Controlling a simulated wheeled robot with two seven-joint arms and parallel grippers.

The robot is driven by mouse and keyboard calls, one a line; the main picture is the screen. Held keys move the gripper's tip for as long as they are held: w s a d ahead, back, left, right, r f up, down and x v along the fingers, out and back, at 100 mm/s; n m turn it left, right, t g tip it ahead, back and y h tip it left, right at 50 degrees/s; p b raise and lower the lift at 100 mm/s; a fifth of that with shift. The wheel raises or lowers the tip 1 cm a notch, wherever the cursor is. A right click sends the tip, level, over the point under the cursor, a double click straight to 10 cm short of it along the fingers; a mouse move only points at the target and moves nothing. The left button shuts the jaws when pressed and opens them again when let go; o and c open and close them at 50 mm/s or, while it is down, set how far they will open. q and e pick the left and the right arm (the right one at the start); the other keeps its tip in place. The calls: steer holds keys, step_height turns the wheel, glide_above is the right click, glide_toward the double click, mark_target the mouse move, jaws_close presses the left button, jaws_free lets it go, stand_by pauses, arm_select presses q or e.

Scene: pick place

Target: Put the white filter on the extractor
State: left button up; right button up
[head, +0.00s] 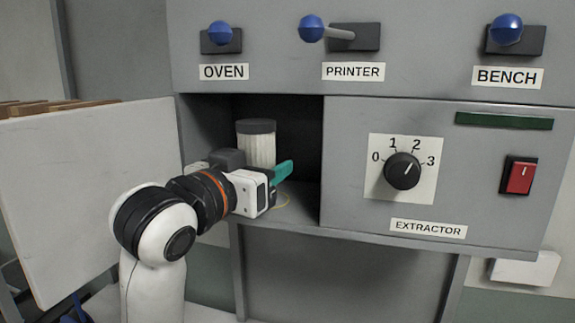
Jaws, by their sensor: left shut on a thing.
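The white filter (261,150) is a pale, ribbed upright cylinder with a dark cap, inside the open compartment of the grey extractor (350,215). My left gripper (275,172) reaches into the compartment from the left and is shut on the filter. One teal finger shows at the filter's lower right; the other finger is hidden. The filter's lower end is hidden behind the gripper, so I cannot tell whether it touches the compartment floor. Part of a thin yellow ring (286,202) shows on that floor. My right gripper is out of view.
The open door panel (85,190) stands at the left of the compartment. The extractor front carries a dial (402,171) and a red switch (519,176). Blue-knobbed levers for oven (220,33), printer (312,29) and bench (507,29) stick out above.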

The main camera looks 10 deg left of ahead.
arm_select(q)
steer(key=x, duration=0.6)
steer(key=shift+w+d, duration=0.1)
steer(key=shift+w, duration=0.2)
steer(key=shift+w+d, duration=0.1)
steer(key=shift+w, duration=0.4)
step_height(320, 180, down, 3)
steer(key=shift+w+f, duration=0.1)
steer(key=shift+f, duration=0.1)
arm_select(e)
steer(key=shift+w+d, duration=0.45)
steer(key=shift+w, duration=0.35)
arm_select(q)
steer(key=shift+f, duration=0.2)
steer(key=o, duration=1)
steer(key=shift+o, duration=0.2)
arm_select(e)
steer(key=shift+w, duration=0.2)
